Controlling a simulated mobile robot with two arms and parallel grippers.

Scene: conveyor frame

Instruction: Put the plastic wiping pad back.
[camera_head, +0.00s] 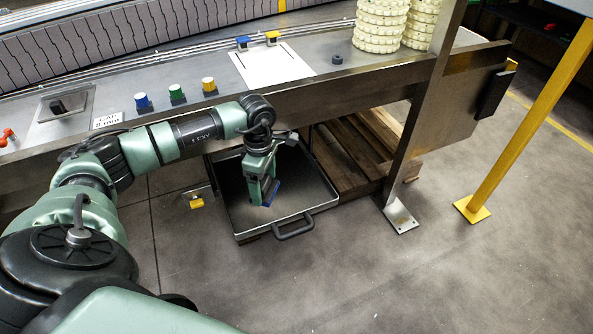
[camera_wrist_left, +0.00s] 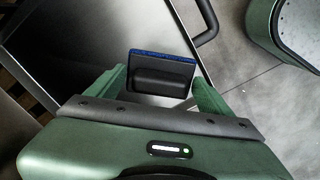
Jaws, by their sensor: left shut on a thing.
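The wiping pad (camera_wrist_left: 162,74) shows in the left wrist view as a dark grip block with a blue edge strip, between my left gripper's green fingers. In the head view the pad (camera_head: 270,194) is a blue piece at the fingertips. My left gripper (camera_head: 264,184) is shut on it and holds it over the metal tray (camera_head: 243,217), which has a black handle and sits low below the bench. I cannot tell whether the pad touches the tray floor. My right gripper is not in view.
The steel bench (camera_head: 330,85) carries blue, green and yellow buttons (camera_head: 177,94), a white sheet (camera_head: 270,65) and stacked cream rings (camera_head: 380,25). A wooden pallet (camera_head: 350,150) lies under it. A bench leg (camera_head: 400,213) and a yellow post (camera_head: 530,120) stand right. The front floor is clear.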

